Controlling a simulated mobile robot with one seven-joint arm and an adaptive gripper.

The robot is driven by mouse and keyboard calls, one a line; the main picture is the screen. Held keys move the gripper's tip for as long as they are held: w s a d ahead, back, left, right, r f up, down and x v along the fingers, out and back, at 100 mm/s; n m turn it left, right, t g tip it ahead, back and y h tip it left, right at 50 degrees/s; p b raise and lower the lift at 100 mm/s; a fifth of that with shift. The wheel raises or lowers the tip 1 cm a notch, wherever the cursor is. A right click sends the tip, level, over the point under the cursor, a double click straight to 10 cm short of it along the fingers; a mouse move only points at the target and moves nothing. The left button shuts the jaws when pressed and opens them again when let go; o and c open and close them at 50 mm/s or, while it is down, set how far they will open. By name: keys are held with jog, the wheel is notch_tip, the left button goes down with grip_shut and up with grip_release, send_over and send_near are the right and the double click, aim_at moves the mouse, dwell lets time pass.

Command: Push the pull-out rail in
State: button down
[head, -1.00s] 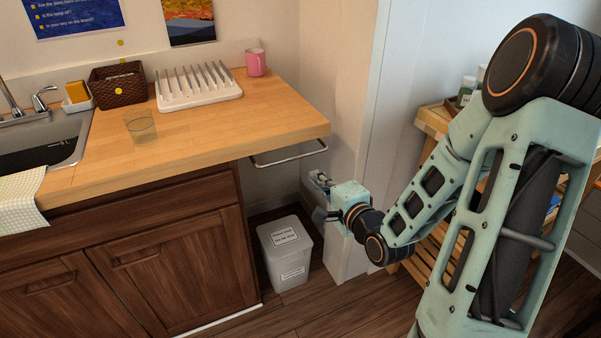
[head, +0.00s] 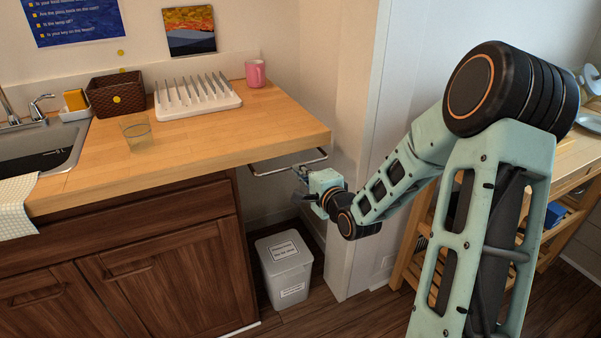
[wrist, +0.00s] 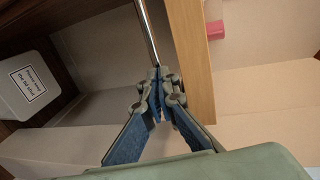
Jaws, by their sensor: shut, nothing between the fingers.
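The pull-out rail (head: 275,172) is a thin metal bar that sticks out from under the right end of the wooden countertop (head: 230,135). In the wrist view the rail (wrist: 147,30) runs from the top edge down to my fingertips. My gripper (head: 300,173) is at the rail's outer bar, towards its right end. In the wrist view the gripper (wrist: 160,76) has its fingertips together, with nothing held between them. The tips look to be at the bar or touching it; contact cannot be told for sure. The rail's inner ends are hidden under the countertop.
A lidded grey bin (head: 286,268) stands on the floor below the rail. A white wall corner (head: 352,150) is close behind my gripper. A pink mug (head: 255,73) and a white dish rack (head: 197,98) stand on the counter. A wooden shelf unit (head: 555,235) is at right.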

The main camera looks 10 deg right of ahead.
jog(key=x, duration=0.4)
jog(key=shift+w+r, duration=0.2)
jog(key=shift+r, duration=0.2)
jog(key=shift+s, duration=0.1)
